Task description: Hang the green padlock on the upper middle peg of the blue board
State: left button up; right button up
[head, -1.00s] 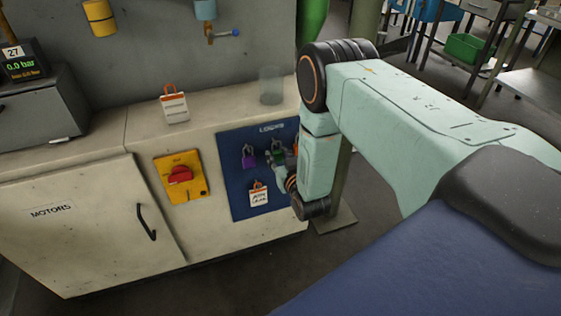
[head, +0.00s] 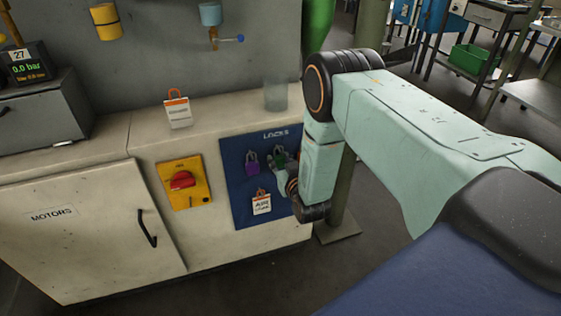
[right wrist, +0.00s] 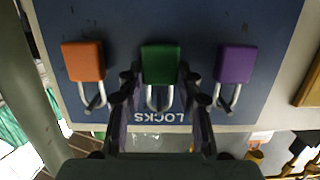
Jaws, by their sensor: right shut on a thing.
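The blue board (head: 240,200) marked LOCKS is on the front of the pale cabinet. My right gripper (head: 277,164) is at its upper middle, and its fingers (right wrist: 160,84) are shut on the green padlock (right wrist: 161,63). The padlock also shows small in the head view (head: 280,153). It is upright against the board, level with the purple padlock (right wrist: 235,64) and the orange padlock (right wrist: 83,61), between them. The wrist view is upside down. I cannot tell whether the green shackle is around the upper middle peg, which is hidden. My left gripper is out of view.
A white tag (head: 261,203) hangs low on the board. A red rotary switch (head: 182,181) is to the left of the board. A tagged lock (head: 178,110) and a clear cup (head: 275,95) stand on the cabinet top. A green post (head: 343,200) stands right of the board.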

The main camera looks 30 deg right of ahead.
jog(key=o, duration=1.3)
jog(key=shift+c, duration=0.2)
jog(key=shift+s, duration=0.1)
jog(key=v, duration=1.2)
